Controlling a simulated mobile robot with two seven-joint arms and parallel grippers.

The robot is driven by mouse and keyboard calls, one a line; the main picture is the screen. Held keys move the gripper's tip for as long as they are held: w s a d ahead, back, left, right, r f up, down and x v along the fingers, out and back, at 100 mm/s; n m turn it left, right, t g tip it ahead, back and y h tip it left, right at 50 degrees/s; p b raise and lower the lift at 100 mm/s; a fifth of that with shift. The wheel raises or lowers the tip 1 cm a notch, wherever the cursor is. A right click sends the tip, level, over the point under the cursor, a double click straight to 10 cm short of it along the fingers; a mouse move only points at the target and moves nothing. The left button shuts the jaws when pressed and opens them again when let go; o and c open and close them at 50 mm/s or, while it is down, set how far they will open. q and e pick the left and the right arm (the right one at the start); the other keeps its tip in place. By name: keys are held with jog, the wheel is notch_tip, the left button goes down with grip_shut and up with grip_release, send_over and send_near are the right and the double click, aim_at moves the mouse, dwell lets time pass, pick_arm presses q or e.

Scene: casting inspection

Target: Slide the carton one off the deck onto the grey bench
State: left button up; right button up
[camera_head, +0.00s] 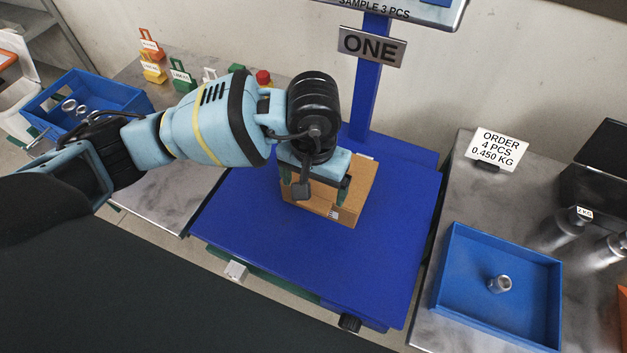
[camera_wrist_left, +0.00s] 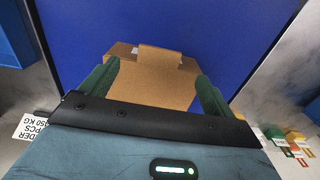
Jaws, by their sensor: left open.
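The brown carton (camera_head: 354,204) sits on the blue deck (camera_head: 395,235) below a sign reading ONE. My left gripper (camera_head: 315,192) is over the carton, pointing down and partly hiding it. In the left wrist view, its green fingers (camera_wrist_left: 157,88) are open, one toward each side of the carton (camera_wrist_left: 150,90); I cannot tell whether they touch it. Grey bench surfaces lie on both sides of the deck, one at left (camera_head: 150,190) and one at right (camera_head: 455,195). My right gripper is not in view.
A blue post (camera_head: 368,95) rises behind the carton. The right one holds a blue tray (camera_head: 455,290) with a small metal part, an order sign (camera_head: 497,150) and metal weights. Much of the deck is clear.

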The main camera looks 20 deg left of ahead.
aim_at(313, 204)
pick_arm(q)
jog(key=shift+f, duration=3.8)
jog(key=c, duration=1.1)
jog(key=shift+s+a, duration=0.75)
jog(key=shift+a, duration=6.2)
jog(key=shift+s+a, duration=0.8)
jog(key=shift+a, duration=6.2)
jog(key=shift+s+a, duration=0.75)
jog(key=shift+a, duration=6.2)
jog(key=shift+c, duration=0.2)
jog(key=o, duration=1.1)
